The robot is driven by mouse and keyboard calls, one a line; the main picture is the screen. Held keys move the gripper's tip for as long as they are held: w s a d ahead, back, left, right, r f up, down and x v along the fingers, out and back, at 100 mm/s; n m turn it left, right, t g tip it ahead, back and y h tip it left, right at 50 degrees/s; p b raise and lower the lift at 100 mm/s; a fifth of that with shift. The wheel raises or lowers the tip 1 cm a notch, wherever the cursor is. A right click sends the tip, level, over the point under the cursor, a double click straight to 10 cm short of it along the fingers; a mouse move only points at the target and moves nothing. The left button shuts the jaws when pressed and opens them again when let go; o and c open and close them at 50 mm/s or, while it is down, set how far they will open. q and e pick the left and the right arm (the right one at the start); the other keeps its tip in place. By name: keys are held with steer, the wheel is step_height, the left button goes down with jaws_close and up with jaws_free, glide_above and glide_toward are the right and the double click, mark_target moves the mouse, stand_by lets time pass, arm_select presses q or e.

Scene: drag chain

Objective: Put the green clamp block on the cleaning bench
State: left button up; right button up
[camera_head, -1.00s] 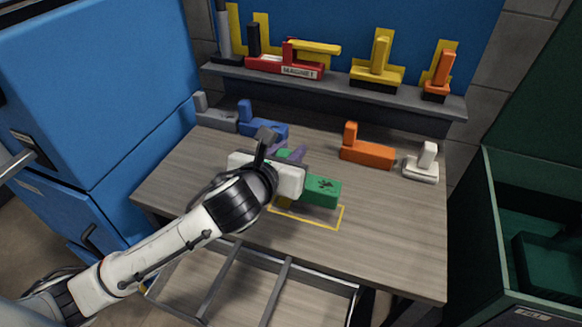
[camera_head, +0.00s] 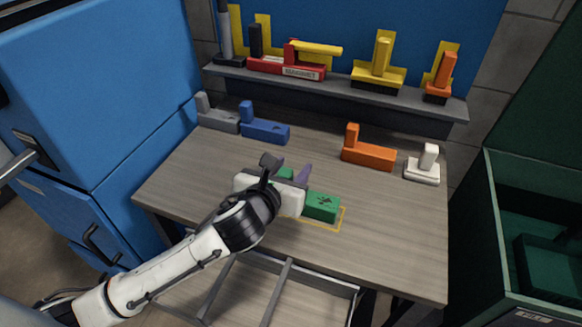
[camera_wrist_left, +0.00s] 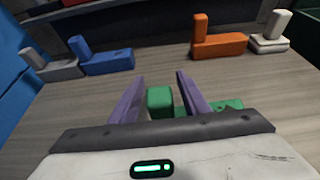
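The green clamp block (camera_head: 322,206) rests on the wooden bench (camera_head: 385,230), over a yellow outlined rectangle (camera_head: 341,220) that it partly covers. It has a low base and an upright post. My left gripper (camera_head: 290,172) is at the block, its purple fingers spread. In the left wrist view, the green post (camera_wrist_left: 160,101) stands between the two fingers (camera_wrist_left: 158,98), with a gap visible on each side. The gripper body hides part of the block's base. My right gripper is not in view.
Grey (camera_head: 218,119) and blue (camera_head: 264,128) blocks stand at the back left; orange (camera_head: 368,154) and white (camera_head: 422,170) ones at the back right. A shelf (camera_head: 335,83) holds several more clamps. An open drawer (camera_head: 275,290) is in front. The bench's right side is clear.

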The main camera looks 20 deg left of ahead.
arm_select(q)
steer(key=shift+s+r, duration=0.1)
steer(key=shift+r, duration=0.1)
steer(key=v, duration=1.1)
steer(key=shift+s+r, duration=0.2)
steer(key=shift+s, duration=0.15)
stand_by(0.4)
